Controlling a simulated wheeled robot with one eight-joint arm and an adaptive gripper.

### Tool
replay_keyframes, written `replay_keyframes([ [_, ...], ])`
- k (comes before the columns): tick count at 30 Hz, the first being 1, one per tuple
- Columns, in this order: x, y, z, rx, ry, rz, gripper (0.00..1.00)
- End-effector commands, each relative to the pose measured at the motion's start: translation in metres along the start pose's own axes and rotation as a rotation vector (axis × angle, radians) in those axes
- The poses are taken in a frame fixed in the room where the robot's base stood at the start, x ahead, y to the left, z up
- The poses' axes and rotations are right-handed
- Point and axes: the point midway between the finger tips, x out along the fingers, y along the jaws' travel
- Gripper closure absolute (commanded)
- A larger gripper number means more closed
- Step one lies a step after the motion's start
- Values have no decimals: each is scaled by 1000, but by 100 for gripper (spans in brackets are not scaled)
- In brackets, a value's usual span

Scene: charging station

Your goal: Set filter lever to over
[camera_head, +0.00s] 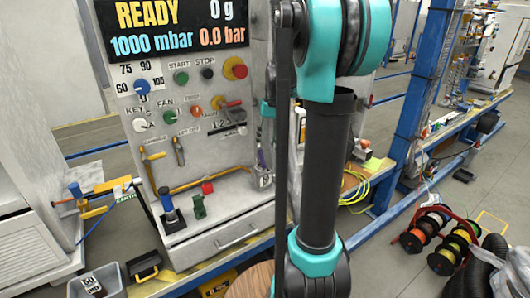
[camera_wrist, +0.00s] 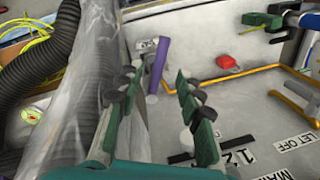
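A purple lever (camera_wrist: 160,64) stands between the fingertips of my gripper (camera_wrist: 156,80) in the wrist view, with a pale round end at its base. I cannot read a label on it, so I cannot tell for sure that it is the filter lever. My gripper is open, with a clear gap between its dark green fingers; contact with the lever is not visible. In the head view the purple lever (camera_head: 261,158) shows small beside my arm, low on the right of the grey panel (camera_head: 215,150).
A clear plastic sheet and a dark ribbed hose (camera_wrist: 88,70) lie close to the left finger in the wrist view. A red button (camera_wrist: 227,62) and yellow pipe (camera_wrist: 295,85) are to the right. A red lever (camera_head: 229,104) and several knobs sit on the panel.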

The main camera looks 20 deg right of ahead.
Motion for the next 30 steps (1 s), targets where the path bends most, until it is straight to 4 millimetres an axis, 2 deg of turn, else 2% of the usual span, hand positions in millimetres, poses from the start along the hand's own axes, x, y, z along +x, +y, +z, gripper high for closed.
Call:
replay_keyframes([
  [3, -21, 0, 1, 1, 0, 0, 63],
  [9, -42, 0, 0, 0, 0, 0, 63],
  [20, -46, 0, 0, 0, 0, 0, 63],
  [25, -36, -3, 12, -7, 19, 9, 63],
  [29, -4, -8, 47, -29, 74, 33, 63],
  [30, 9, -10, 62, -37, 98, 42, 63],
])
